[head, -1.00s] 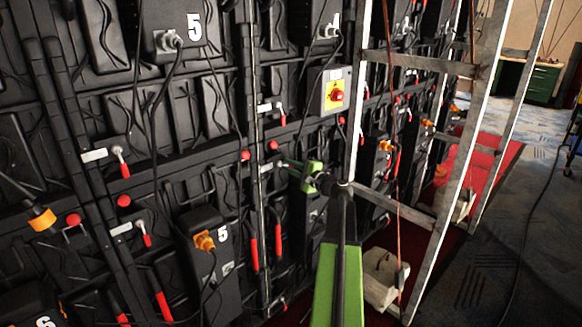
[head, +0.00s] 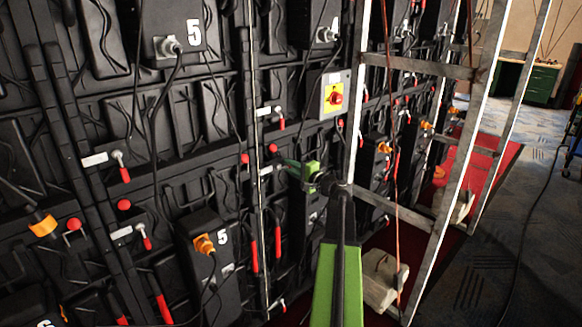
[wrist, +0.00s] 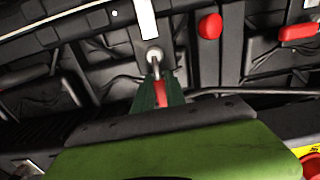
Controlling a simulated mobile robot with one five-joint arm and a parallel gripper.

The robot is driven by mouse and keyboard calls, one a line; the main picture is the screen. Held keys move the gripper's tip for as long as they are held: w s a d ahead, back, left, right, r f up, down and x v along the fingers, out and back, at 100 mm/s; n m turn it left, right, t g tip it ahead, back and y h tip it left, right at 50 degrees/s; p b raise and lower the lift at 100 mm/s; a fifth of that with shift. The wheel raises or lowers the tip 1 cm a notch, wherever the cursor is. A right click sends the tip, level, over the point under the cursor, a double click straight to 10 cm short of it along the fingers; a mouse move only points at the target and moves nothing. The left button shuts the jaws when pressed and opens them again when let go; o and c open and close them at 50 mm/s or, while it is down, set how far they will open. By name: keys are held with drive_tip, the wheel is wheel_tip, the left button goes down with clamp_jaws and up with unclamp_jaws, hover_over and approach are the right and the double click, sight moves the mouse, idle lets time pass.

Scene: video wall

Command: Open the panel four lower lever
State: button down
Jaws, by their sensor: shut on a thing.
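The lever's red handle (wrist: 160,93) sits between my green fingers in the wrist view, below its round metal pivot (wrist: 154,56) and a white plate. In the head view my gripper (head: 286,163) reaches the black panel wall below the yellow switch box, and its fingers hide most of this lever. The white plate (head: 267,170) shows just left of the fingertips. My gripper is shut on the handle. The number 4 connector box (head: 325,30) is higher up on the same column.
A metal ladder-like frame (head: 372,130) stands close to the right of my arm.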

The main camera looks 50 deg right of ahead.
drive_tip(key=c, duration=1.4)
unclamp_jaws()
drive_tip(key=s, duration=0.5)
drive_tip(key=s+a, duration=0.1)
drive_tip(key=s, duration=1.1)
drive_tip(key=shift+s+a, duration=0.15)
drive_tip(key=shift+s, duration=0.05)
